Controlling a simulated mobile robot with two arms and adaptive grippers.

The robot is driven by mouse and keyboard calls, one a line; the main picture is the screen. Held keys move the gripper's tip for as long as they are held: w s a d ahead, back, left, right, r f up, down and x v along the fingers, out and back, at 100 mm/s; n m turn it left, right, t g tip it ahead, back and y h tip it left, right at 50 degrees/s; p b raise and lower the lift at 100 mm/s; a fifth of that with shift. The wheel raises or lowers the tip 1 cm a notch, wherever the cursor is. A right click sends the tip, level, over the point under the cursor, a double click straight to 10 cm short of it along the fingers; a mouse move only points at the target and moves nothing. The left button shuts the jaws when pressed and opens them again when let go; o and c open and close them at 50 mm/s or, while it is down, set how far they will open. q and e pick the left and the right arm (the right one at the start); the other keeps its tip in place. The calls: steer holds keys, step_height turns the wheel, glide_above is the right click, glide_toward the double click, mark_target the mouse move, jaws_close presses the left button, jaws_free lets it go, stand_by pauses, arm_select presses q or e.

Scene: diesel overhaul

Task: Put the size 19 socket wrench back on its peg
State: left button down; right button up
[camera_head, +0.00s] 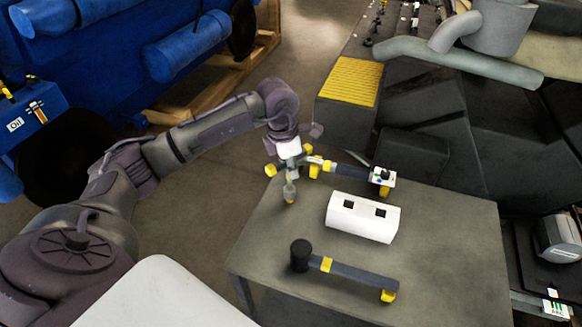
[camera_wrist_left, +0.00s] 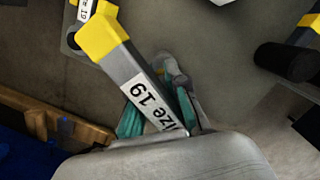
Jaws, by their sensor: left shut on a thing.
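In the left wrist view the fingers (camera_wrist_left: 165,110) close around the labelled bar. A small grey plate (camera_wrist_left: 70,40) with a white tag partly reading 19 shows beside the yellow end. I cannot tell whether they touch. My right gripper is out of view.
The grey table (camera_head: 450,240) also holds a white block (camera_head: 345,222) with two square holes. Another wrench (camera_head: 350,272) with a black socket lies near the front. A dark step with a yellow top (camera_head: 352,82) stands behind the table. The table's right side is clear.

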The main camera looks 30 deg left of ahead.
arm_select(q)
steer(key=shift+f+b, duration=0.95)
steer(key=shift+f, duration=0.2)
steer(key=c, duration=0.6)
jaws_free()
steer(key=shift+o, duration=0.2)
steer(key=shift+r, duration=0.1)
steer(key=shift+r+p, duration=2.75)
steer(key=shift+r, duration=1.75)
steer(key=shift+f, duration=0.1)
